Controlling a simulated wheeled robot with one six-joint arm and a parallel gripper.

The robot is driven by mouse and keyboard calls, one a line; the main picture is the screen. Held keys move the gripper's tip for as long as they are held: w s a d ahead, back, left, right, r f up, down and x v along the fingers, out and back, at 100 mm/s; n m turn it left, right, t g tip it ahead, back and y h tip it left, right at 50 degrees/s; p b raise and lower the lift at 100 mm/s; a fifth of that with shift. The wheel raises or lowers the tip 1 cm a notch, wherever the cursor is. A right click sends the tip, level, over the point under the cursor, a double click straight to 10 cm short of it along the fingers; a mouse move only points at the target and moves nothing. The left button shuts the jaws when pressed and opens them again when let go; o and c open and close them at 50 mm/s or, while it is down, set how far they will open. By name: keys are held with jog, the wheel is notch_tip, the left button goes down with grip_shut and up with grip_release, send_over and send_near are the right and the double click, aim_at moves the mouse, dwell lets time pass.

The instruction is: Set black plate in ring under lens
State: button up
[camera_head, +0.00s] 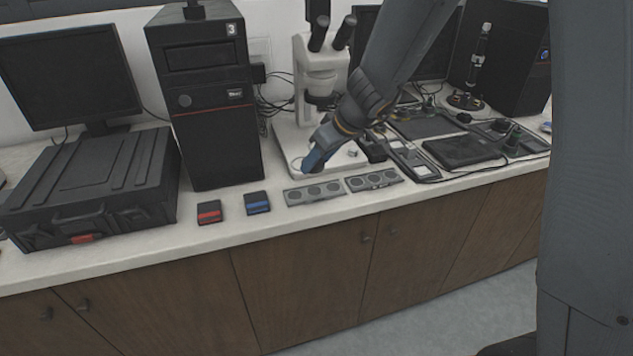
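A white microscope (312,75) stands at the back of the bench, with its dark lens (322,98) over a pale base (285,150). My gripper (313,164) points down over the front of this base, below and in front of the lens. A small dark shape shows at its fingertips; I cannot tell whether it is a fingertip or a held plate. The ring is not clearly visible; my gripper and arm cover part of the base. A grey holder (314,193) with several dark round discs lies in front of the base, and a similar holder (374,180) lies to its right.
A red-marked box (209,212) and a blue-marked box (257,203) lie left of the holders. A black case (95,185) and a computer tower (215,120) stand further left. Dark mats and tools (470,150) crowd the right. A narrow front strip of bench is clear.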

jog(key=shift+d+f+b, duration=0.1)
jog(key=shift+f+b, duration=0.6)
jog(key=shift+f, duration=3.05)
jog(key=shift+f+b, duration=0.2)
jog(key=shift+b, duration=0.15)
jog(key=o, duration=1)
jog(key=shift+r, duration=0.15)
jog(key=shift+r+p, duration=0.3)
jog(key=shift+p, duration=0.1)
jog(key=v, duration=1.1)
jog(key=s+d+f+m+g+h, duration=0.1)
jog(key=s+d+m, duration=0.2)
jog(key=s, duration=0.3)
jog(key=s+d+f+m+g+h, duration=0.1)
jog(key=s+d+f+m+h, duration=0.1)
jog(key=s+d, duration=0.3)
jog(key=s+d+f+m+g+h, duration=0.1)
jog(key=s+d+f+m+g, duration=0.1)
jog(key=s, duration=0.5)
jog(key=shift+s+d+m+h, duration=0.2)
jog(key=shift+d+m, duration=0.2)
jog(key=shift+d, duration=0.2)
jog(key=shift+s+d+m+h, duration=0.1)
jog(key=shift+s+d+m, duration=0.05)
jog(key=shift+d+m, duration=0.35)
